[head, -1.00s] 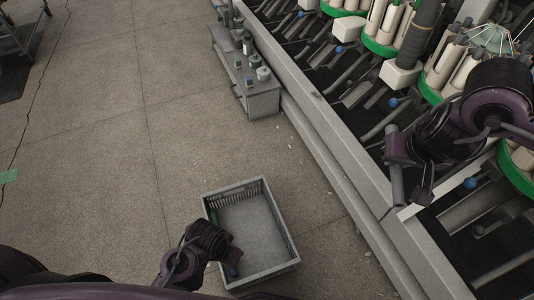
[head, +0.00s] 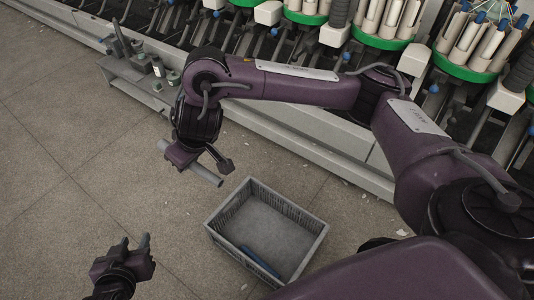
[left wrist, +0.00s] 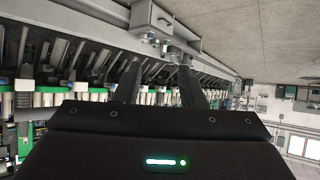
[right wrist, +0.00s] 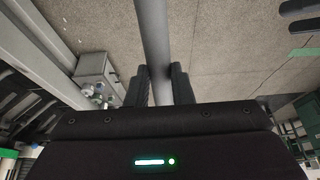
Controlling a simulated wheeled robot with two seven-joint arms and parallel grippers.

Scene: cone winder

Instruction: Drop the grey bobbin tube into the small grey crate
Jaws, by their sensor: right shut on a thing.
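The grey bobbin tube (head: 208,175) is gripped across its middle by my right gripper (head: 184,157), in the air up and left of the crate in the head view. In the right wrist view the tube (right wrist: 154,40) runs between the two fingers (right wrist: 160,85). The small grey crate (head: 262,222) stands on the floor with its open top up. A blue stick-like thing (head: 260,262) lies inside it. My left gripper (head: 135,246) is open and empty, left of the crate; its spread fingers also show in the left wrist view (left wrist: 162,85).
The winding machine (head: 330,118), with green-rimmed holders of pale tubes (head: 380,30), runs along the back. A low grey box (head: 135,75) with small containers stands by it at the left.

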